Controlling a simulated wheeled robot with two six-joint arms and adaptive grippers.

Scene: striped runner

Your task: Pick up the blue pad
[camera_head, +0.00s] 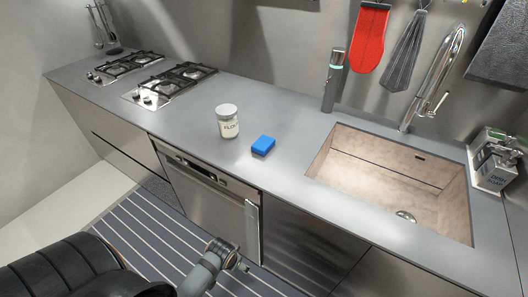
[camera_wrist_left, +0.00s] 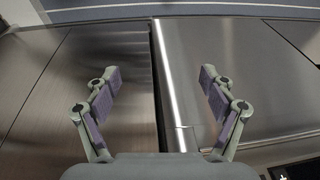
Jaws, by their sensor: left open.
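The blue pad (camera_head: 263,145) lies flat on the grey counter, just right of a white jar and left of the sink. My left gripper (camera_head: 240,262) is low in front of the cabinet fronts, below the counter's front edge and well apart from the pad. In the left wrist view its two fingers (camera_wrist_left: 157,80) are spread wide with nothing between them. That view shows metal cabinet fronts and no pad. My right gripper is not in view.
The white lidded jar (camera_head: 228,122) stands close to the pad. A dark bottle (camera_head: 333,82) stands behind, near the sink (camera_head: 375,180). Gas burners (camera_head: 180,80) are at the left. The counter in front of the pad is clear.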

